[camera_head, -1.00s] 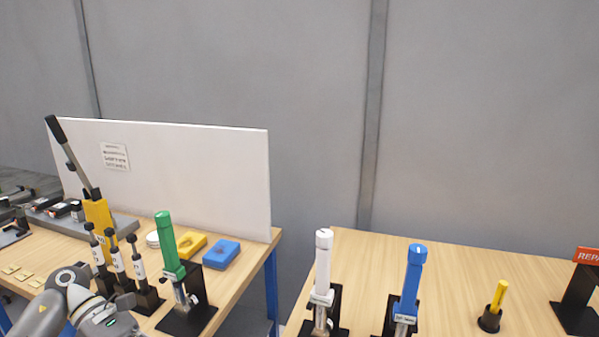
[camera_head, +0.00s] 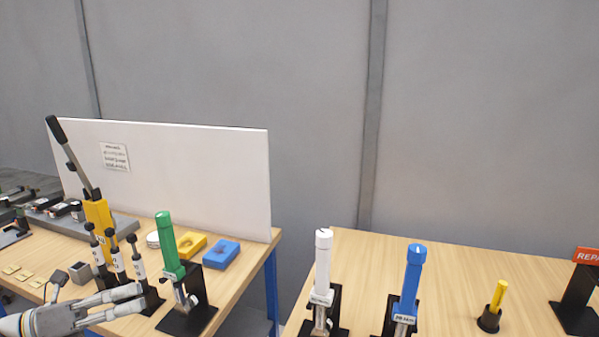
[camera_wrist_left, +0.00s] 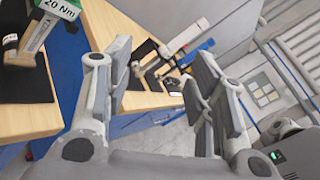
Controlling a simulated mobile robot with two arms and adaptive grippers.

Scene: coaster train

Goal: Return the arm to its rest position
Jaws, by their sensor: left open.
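My left gripper (camera_head: 140,296) comes in low from the left edge of the head view. Its two grey fingers point right and are spread a little, with nothing visible between them. It appears in front of a rack of black-and-white tools (camera_head: 118,262) and left of the green-handled tool (camera_head: 165,240); I cannot tell whether it touches the rack. In the left wrist view the two fingers of the left gripper (camera_wrist_left: 168,80) stand apart with an empty gap, and table edges and floor show beyond. My right gripper is in neither view.
The left table (camera_head: 235,262) also holds a yellow lever tool (camera_head: 98,215), a yellow block (camera_head: 192,241) and a blue block (camera_head: 221,254). A white board (camera_head: 190,170) stands behind. A gap separates it from the right table (camera_head: 460,280), with white (camera_head: 323,262) and blue-handled (camera_head: 413,280) tools.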

